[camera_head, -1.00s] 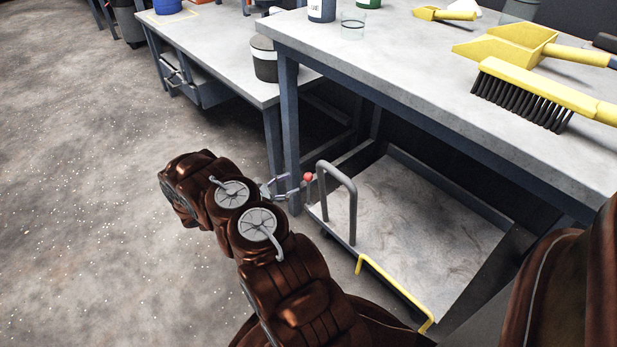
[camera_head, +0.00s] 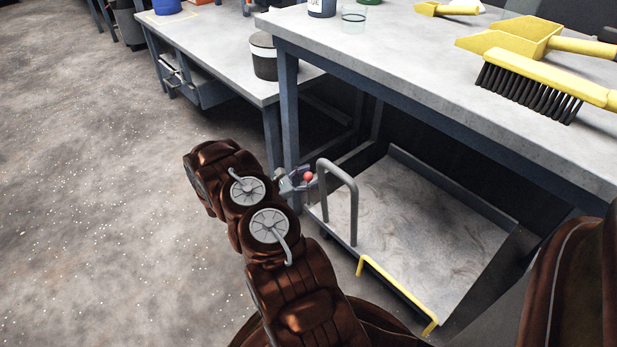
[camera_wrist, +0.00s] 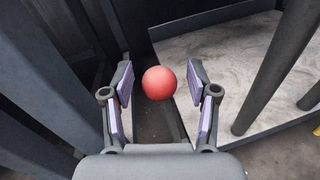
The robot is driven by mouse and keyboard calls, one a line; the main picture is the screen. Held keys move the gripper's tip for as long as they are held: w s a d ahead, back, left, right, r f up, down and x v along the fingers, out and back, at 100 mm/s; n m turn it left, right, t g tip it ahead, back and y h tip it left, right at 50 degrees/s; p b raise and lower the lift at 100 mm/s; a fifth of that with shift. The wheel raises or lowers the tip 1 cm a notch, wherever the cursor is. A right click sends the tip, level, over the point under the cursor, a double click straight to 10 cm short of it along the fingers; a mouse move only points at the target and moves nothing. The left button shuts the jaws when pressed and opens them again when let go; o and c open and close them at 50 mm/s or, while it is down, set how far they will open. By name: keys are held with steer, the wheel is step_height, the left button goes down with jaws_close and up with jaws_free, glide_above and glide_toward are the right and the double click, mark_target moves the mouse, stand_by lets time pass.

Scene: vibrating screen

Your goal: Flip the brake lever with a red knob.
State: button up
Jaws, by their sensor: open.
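The red knob (camera_head: 308,176) of the brake lever shows at the left edge of the cart, beside the grey handle. In the wrist view the red knob (camera_wrist: 159,83) lies between the fingertips of my gripper (camera_wrist: 161,82). The fingers are open, with a gap on both sides of the knob. The lever's shaft below the knob is hard to make out. In the head view my gripper (camera_head: 301,179) is small and partly hidden, right at the knob.
The cart's grey handle (camera_head: 352,208) stands just right of the knob. A table leg (camera_head: 291,130) stands close on the left. The cart bed (camera_head: 420,225) is empty, with a yellow bar (camera_head: 397,292) at its front. The tabletop (camera_head: 420,60) overhangs behind.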

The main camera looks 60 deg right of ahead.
steer(key=shift+c, duration=0.2)
jaws_close()
stand_by(0.4)
